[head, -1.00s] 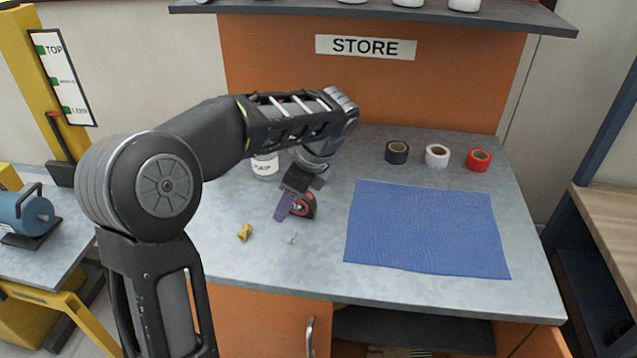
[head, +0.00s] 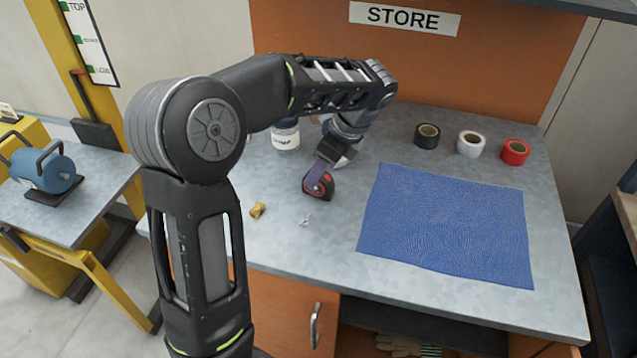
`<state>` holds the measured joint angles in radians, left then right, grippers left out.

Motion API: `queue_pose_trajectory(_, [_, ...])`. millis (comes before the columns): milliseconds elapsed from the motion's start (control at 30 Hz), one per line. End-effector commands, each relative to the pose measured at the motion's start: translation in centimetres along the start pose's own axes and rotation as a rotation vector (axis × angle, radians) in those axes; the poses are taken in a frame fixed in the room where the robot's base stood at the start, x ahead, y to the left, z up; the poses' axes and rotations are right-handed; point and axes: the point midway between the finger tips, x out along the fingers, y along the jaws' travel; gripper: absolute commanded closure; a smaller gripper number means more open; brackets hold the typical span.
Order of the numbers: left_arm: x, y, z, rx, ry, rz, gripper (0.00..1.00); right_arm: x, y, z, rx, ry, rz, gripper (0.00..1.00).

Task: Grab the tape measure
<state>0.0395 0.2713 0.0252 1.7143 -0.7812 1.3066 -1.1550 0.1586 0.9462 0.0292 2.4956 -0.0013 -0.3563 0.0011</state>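The tape measure (head: 323,189), black with a red face, is on the grey metal bench (head: 440,310), left of the blue mat (head: 450,225). My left arm reaches in from the left and bends down over it. My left gripper (head: 318,175) points down at the tape measure, with a purple finger across its upper left part. The other finger is hidden, so I cannot tell whether the gripper is closed on it. My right gripper is not in view.
A brass fitting (head: 258,210) and a small pale piece (head: 305,220) lie close by. A labelled white jar (head: 286,136) stands behind my arm. Black (head: 427,136), white (head: 471,143) and red (head: 515,152) tape rolls stand behind the mat. The front of the bench is clear.

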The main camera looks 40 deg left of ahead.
Motion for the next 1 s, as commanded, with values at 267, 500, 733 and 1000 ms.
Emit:
queue_pose_trajectory(267, [0.3, 0.0, 0.0, 0.001, 0.0, 0.0, 0.45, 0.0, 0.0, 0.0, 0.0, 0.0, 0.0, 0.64])
queue_pose_trajectory(500, [2.1, 0.0, -0.1, 0.002, 0.001, 0.004, 0.45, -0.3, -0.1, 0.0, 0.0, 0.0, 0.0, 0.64])
queue_pose_trajectory(733, [5.2, 0.0, -0.2, 0.001, 0.0, 0.003, 0.45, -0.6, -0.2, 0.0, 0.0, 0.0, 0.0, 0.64])
queue_pose_trajectory(1000, [5.5, -0.1, -0.2, 0.001, 0.001, 0.0, 0.45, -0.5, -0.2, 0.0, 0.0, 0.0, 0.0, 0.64])
